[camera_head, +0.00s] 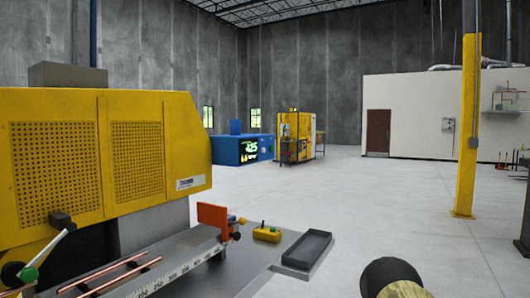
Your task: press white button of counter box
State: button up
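I cannot identify the counter box for certain, and no white button can be made out. A small yellow box (267,234) with small knobs or buttons on top sits on the grey machine bed, left of centre. Its button colours are too small to tell. Farther back, a blue cabinet (228,151) has a dark panel with lit green digits. A pale box (449,125) hangs on the far white wall. My gripper is not recognisable in this view.
A large yellow machine (100,150) fills the left, with copper tubes (115,271) on its bed and an orange block (213,217). A dark tray (307,249) lies right of the small box. A yellow pillar (467,130) stands right. The middle floor (390,200) is clear.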

grip_shut()
dwell(1.1)
